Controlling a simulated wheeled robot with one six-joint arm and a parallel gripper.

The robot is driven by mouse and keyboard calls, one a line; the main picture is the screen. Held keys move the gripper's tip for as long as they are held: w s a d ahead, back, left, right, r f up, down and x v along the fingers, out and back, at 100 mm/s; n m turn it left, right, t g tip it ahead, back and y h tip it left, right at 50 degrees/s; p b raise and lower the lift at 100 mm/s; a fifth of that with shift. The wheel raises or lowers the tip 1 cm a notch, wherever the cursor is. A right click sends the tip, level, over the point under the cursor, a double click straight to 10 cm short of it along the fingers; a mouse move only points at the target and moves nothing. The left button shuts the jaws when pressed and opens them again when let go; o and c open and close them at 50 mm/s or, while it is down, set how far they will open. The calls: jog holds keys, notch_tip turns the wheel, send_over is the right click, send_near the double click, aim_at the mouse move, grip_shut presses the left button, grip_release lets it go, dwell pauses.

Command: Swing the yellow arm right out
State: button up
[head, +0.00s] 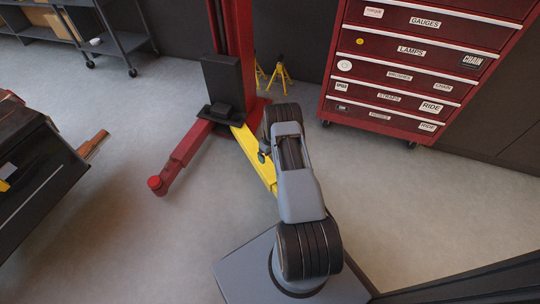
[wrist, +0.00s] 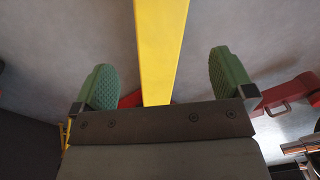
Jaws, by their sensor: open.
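The yellow arm (head: 251,152) reaches from the foot of the red lift column (head: 239,40) toward the lower right, and my own arm hides its far end in the head view. In the wrist view the yellow arm (wrist: 161,45) runs from the top edge down between the two green pads of my gripper (wrist: 164,78). The gripper is open, with a gap on each side of the yellow arm. No contact shows, and the height between pads and arm is hard to judge. The gripper is hidden in the head view.
A red arm (head: 180,160) extends from the column to the lower left. A red drawer cabinet (head: 420,60) stands at the right, with yellow stands (head: 281,78) behind the column. A dark bench-like unit (head: 35,185) is at the left. The grey floor at right is clear.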

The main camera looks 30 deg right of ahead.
jog(key=shift+r, duration=0.65)
jog(key=shift+r, duration=0.1)
dwell(0.3)
notch_tip(320, 180, up, 8)
jog(key=p, duration=0.4)
jog(key=shift+w, duration=0.15)
jog(key=shift+d, duration=0.1)
jog(key=shift+c, duration=0.5)
